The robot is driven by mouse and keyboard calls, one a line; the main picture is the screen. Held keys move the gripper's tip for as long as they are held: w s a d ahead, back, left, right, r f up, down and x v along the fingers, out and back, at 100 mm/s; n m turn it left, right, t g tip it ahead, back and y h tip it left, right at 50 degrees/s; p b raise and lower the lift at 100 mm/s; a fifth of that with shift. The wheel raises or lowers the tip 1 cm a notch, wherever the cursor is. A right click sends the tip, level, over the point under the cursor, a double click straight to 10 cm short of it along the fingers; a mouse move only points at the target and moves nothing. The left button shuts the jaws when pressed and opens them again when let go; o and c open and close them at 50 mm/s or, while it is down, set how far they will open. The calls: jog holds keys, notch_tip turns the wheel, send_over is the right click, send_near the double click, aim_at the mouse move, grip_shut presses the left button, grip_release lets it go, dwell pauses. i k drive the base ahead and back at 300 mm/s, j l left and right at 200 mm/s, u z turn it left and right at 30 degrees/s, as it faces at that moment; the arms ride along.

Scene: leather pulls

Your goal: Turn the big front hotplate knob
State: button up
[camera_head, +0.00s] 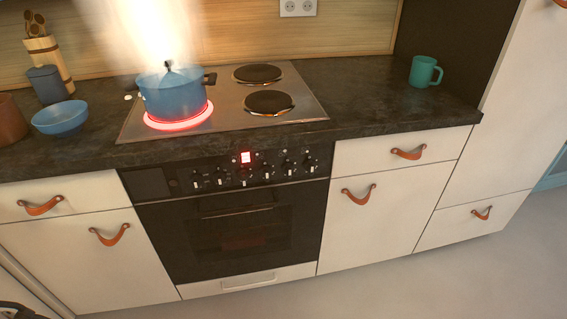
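A row of several small knobs (267,173) with pale pointers runs along the black control panel of the oven (235,230), below the counter edge. I cannot tell from their markings which one belongs to the big front hotplate. The front left hotplate (181,121) glows red under a blue lidded pot (172,96). A bright glowing plume rises above the pot. The other two visible hotplates, at the back (257,74) and front right (268,103), are dark and bare. My gripper is not in view.
A red display (245,157) is lit above the knobs. A blue bowl (60,118) stands left of the stove and a green mug (425,72) right of it. Leather pulls (359,194) stick out from the white cabinet fronts. The floor (430,280) in front is clear at the right.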

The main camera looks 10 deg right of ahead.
aim_at(243, 175)
jog(key=l, duration=1.45)
jog(key=i+u, duration=0.05)
jog(key=i, duration=0.05)
